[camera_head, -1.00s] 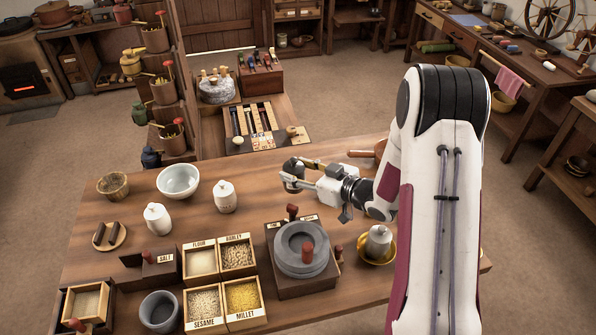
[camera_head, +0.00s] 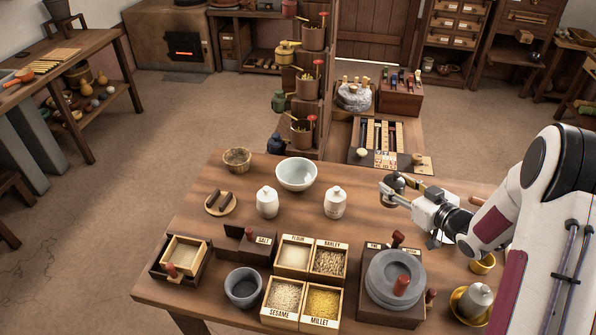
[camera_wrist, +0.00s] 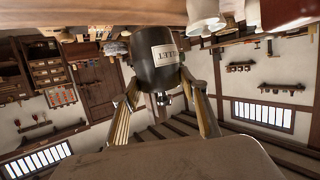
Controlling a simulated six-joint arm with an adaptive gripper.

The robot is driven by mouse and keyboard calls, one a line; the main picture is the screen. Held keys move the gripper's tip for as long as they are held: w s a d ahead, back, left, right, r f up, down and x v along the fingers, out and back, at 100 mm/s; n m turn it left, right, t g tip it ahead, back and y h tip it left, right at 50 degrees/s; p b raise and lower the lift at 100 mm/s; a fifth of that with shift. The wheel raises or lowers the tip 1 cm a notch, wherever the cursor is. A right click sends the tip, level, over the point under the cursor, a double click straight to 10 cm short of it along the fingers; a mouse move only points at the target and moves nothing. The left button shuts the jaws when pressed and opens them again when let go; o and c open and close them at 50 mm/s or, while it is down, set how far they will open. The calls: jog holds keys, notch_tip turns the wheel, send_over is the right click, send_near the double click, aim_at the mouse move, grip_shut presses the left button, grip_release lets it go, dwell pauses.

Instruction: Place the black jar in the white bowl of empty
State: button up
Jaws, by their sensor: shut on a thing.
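My gripper (camera_head: 391,190) is shut on the black jar (camera_head: 393,181), held above the table to the right of the white jars. In the wrist view the black jar (camera_wrist: 156,62) is between the two fingers of my gripper (camera_wrist: 162,97). Its pale label shows letters ending in "LLET". The white bowl (camera_head: 296,175) stands upright at the back of the table, left of my gripper. Its inside looks empty. The jar is well apart from the bowl.
Two white lidded jars (camera_head: 267,203) (camera_head: 335,203) stand just in front of the bowl. A brown bowl (camera_head: 237,160) is at its left. Grain boxes (camera_head: 306,276) and a stone quern (camera_head: 394,279) fill the front. Bare tabletop lies between the right white jar and my gripper.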

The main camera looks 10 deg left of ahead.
jog(key=w+a+r, duration=0.2)
jog(key=w+a, duration=0.1)
jog(key=a, duration=0.5)
jog(key=w+a+r+y, duration=0.1)
jog(key=w+a+r, duration=0.2)
jog(key=a, duration=0.6)
jog(key=w+a+r+n+g, duration=0.1)
jog(key=w+a+r, duration=0.1)
jog(key=a, duration=0.7)
jog(key=shift+w+r+y, duration=0.3)
jog(key=shift+w, duration=0.2)
notch_tip(320, 180, down, 6)
jog(key=shift+f, duration=0.15)
jog(key=shift+f, duration=1.85)
jog(key=shift+f, duration=0.6)
